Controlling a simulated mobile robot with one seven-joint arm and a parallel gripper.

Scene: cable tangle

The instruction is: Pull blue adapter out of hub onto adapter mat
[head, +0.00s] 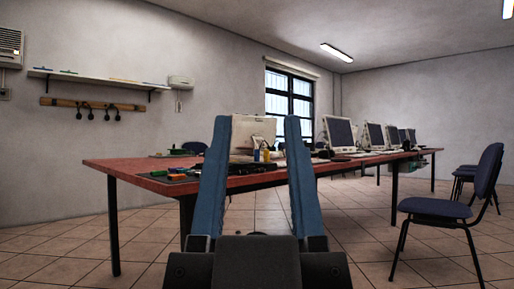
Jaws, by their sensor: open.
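My gripper (257,122) stands upright in the foreground, its two long blue fingers wide apart with nothing held between them. It is in front of the long red-topped table (130,170). Between the fingers, further back, small yellow (256,155) and blue (266,155) items show on the tabletop, with dark items around them. At the table's left end lies a dark flat piece (160,178) with small red and green items on it. I cannot tell which of these are the blue adapter, the hub or the adapter mat. My fingers hide part of the tabletop.
A pale monitor or case (252,130) stands behind the small items. Several monitors (340,132) line the table to the right. A blue chair (440,208) stands at the right. The tiled floor (60,245) at the left front is clear.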

